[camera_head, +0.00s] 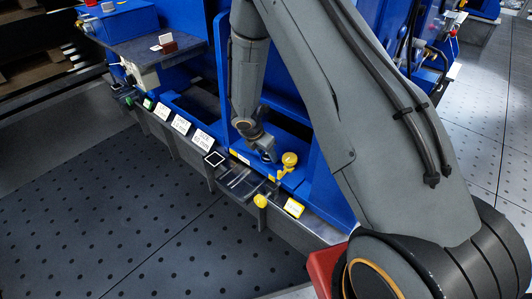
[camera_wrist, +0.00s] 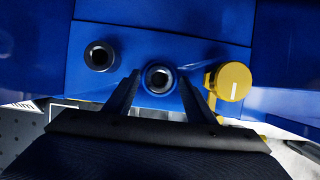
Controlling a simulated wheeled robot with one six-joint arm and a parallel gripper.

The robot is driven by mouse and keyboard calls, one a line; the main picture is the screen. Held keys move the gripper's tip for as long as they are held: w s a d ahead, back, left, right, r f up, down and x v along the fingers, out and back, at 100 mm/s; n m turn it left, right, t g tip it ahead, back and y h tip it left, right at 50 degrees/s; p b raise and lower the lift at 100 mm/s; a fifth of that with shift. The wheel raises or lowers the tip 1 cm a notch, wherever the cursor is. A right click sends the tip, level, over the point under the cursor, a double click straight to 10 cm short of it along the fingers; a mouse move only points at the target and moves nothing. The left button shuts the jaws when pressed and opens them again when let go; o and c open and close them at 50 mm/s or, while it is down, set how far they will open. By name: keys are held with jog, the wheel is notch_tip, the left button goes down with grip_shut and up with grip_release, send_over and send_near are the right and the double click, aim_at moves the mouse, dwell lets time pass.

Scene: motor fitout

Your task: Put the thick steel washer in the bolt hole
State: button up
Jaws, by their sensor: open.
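In the wrist view my gripper (camera_wrist: 160,76) is open, its two dark fingers apart on either side of a round hole (camera_wrist: 159,80) in a blue block. A grey metallic ring shows at this hole, lighter than the rim of the second round hole (camera_wrist: 99,56) to its left. I cannot tell for sure whether that ring is the thick steel washer seated there or part of the hole. No loose washer shows. In the head view my gripper (camera_head: 267,153) is low at the blue block, and its fingertips are too small to make out.
A yellow knob (camera_wrist: 233,82) stands close to the right finger; it also shows in the head view (camera_head: 289,158). A dark tray (camera_head: 239,183) and several white labels (camera_head: 181,124) line the front ledge. A red-and-white item lies on the grey shelf (camera_head: 150,50). The perforated floor (camera_head: 110,215) is clear.

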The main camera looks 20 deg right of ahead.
jog(key=s+a+r+m+p, duration=0.2)
jog(key=s+r+m, duration=0.15)
jog(key=r, duration=0.75)
jog(key=s+a+r+m+p, duration=0.15)
jog(key=s+r, duration=0.25)
jog(key=r, duration=0.6)
jog(key=s+a+r+m+g+y, duration=0.1)
jog(key=s+a+r+m+y, duration=0.1)
jog(key=s+r+m, duration=0.5)
jog(key=s+a+r+m+g+y, duration=0.1)
jog(key=s+r+m, duration=0.7)
jog(key=s, duration=1.1)
jog(key=shift+s+a+r+m+g+y, duration=0.25)
jog(key=shift+a+m+y, duration=0.45)
jog(key=shift+a+m, duration=0.35)
jog(key=shift+w, duration=0.1)
